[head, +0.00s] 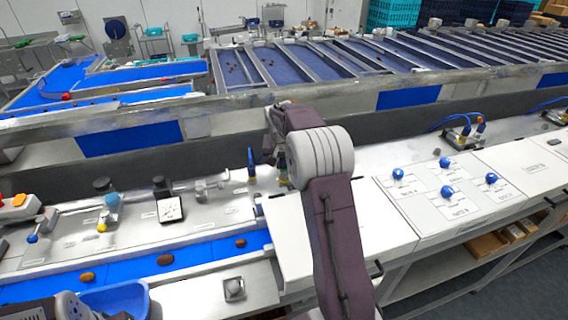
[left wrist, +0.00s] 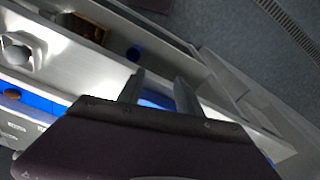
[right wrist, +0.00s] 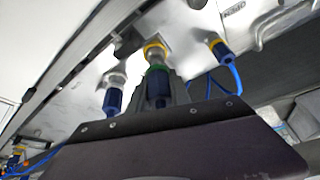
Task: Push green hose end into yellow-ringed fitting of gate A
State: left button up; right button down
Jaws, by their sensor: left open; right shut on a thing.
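In the right wrist view my right gripper (right wrist: 160,92) is shut on the green hose end (right wrist: 157,78), a dark blue plug with a green ring. The plug points at the yellow-ringed fitting (right wrist: 155,47) on the metal panel, roughly in line with it. I cannot tell whether the two touch. In the head view my right arm hides most of this spot, and the gripper is behind its wrist. My left gripper (left wrist: 158,92) is open and empty in the left wrist view, away from the fitting.
Another blue plug (right wrist: 113,98) sits on a metal fitting to the left, and a blue plug with a yellow ring (right wrist: 218,48) is to the right; both are near the held plug. A white panel with blue knobs (head: 447,191) lies right of my right arm.

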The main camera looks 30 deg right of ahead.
jog(key=shift+f+b, duration=0.9)
jog(key=shift+f, duration=0.3)
dwell(0.5)
jog(key=c, duration=2)
grip_release()
jog(key=o, duration=1.2)
jog(key=shift+o, duration=0.2)
jog(key=shift+r, duration=0.1)
notch_tip(320, 180, up, 10)
jog(key=p, duration=0.9)
